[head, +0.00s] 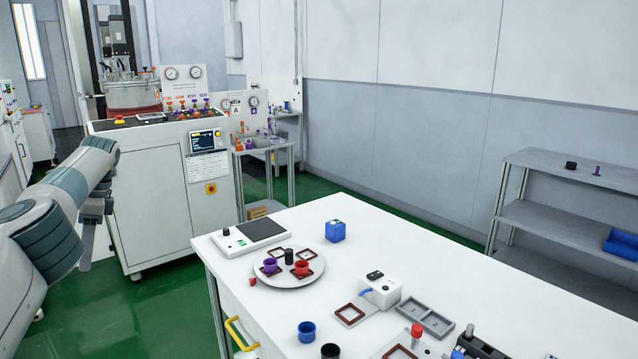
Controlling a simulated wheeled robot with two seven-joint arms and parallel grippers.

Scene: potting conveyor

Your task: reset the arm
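My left arm comes in from the left edge of the head view. Its gripper (88,245) points down beyond the left end of the white table (310,215), in front of the white control cabinet (150,205). It is clear of the table, and nothing large shows in it. The fingers are small and partly behind the arm, so their opening cannot be told. My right arm and gripper are not in view.
A round turntable (290,283) holds purple and red cups. A blue box (336,231), a blue cup (306,331) and a white device (380,291) stand on the table. A yellow handle (240,334) sticks out at its near-left side. Grey shelves (570,216) stand right.

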